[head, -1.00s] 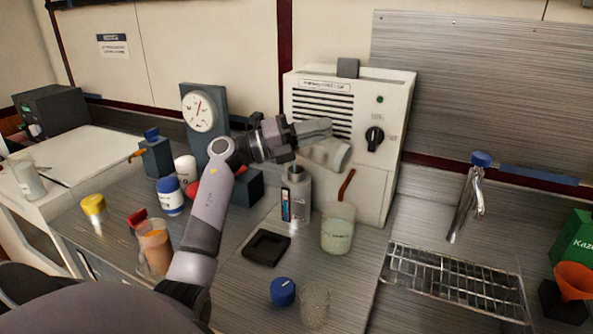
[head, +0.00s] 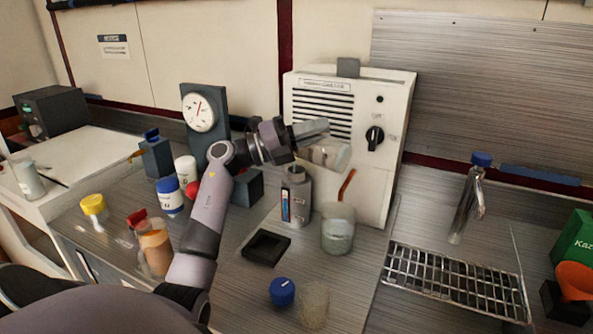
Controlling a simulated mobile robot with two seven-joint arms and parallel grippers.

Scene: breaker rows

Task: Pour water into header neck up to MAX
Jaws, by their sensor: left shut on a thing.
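My left gripper (head: 314,136) is shut on a clear beaker (head: 330,156) and holds it tipped on its side in front of the white machine. The beaker is above and slightly right of the grey header (head: 296,200), whose neck (head: 295,173) points up. A narrow strip gauge with blue on it shows on the header's front. Its MAX mark is too small to read, and I cannot make out a stream of water. My right gripper is out of view.
A large beaker of cloudy liquid (head: 338,230) stands right of the header. A black square tray (head: 266,247), blue cap (head: 282,291) and clear glass (head: 314,304) are in front. The white machine (head: 362,165) stands behind; a drying rack (head: 455,280) lies right.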

